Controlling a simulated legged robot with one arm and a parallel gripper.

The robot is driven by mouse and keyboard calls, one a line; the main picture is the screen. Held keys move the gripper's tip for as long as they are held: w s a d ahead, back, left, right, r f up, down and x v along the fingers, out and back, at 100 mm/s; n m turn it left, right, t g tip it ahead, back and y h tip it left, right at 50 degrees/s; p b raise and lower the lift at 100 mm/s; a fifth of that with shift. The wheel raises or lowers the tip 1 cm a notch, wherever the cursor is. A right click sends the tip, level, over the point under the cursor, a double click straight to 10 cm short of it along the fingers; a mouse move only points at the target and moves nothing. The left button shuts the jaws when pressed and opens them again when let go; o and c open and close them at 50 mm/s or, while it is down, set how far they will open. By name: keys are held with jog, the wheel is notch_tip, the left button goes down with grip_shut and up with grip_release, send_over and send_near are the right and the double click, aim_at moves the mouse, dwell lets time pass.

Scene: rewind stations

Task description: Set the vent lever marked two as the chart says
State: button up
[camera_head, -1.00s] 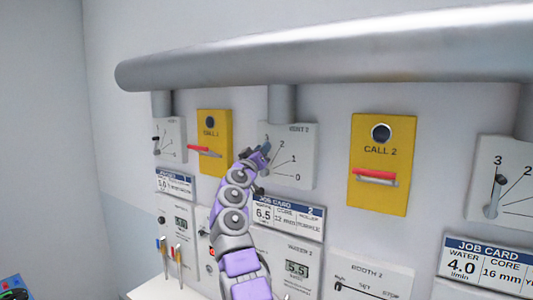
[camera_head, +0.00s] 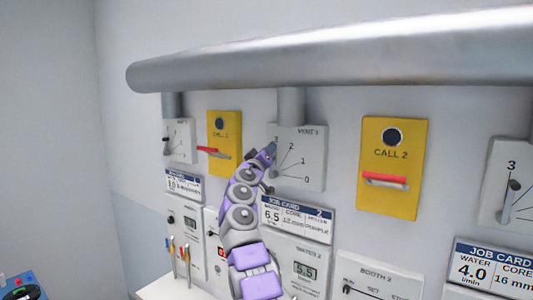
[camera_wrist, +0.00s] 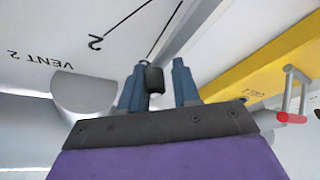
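The VENT 2 plate (camera_head: 312,170) is a pale panel under the pipe, with lines to the numerals 0, 1, 2 and 3. My gripper (camera_head: 270,150) is at its upper left, beside the 3, and covers the lever in the head view. In the wrist view, my gripper (camera_wrist: 160,82) has its two blue-grey fingers apart. A dark lever knob (camera_wrist: 153,78) shows between them, close to the left finger; whether they touch is unclear. Job card 2 (camera_head: 297,219) below reads water 6.5 and core 12 mm; its last field is too small to read. No vent chart is recognisable.
A thick grey pipe (camera_head: 330,60) runs above the plates. Yellow call panels with red handles stand either side: CALL 1 (camera_head: 225,128) and CALL 2 (camera_head: 394,193). The VENT 1 plate (camera_head: 183,148) is farther left. A water 2 panel (camera_head: 313,251) sits below the card.

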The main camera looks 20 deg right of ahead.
jog(key=shift+o, duration=1)
jog(key=shift+w, duration=0.15)
jog(key=shift+s+a+f+b, duration=0.2)
jog(key=shift+s+b, duration=0.15)
jog(key=shift+b, duration=0.4)
jog(key=b+v, duration=1.2)
jog(key=v, duration=0.4)
jog(key=shift+a, duration=0.2)
jog(key=shift+s+f, duration=0.1)
jog(key=shift+s, duration=0.05)
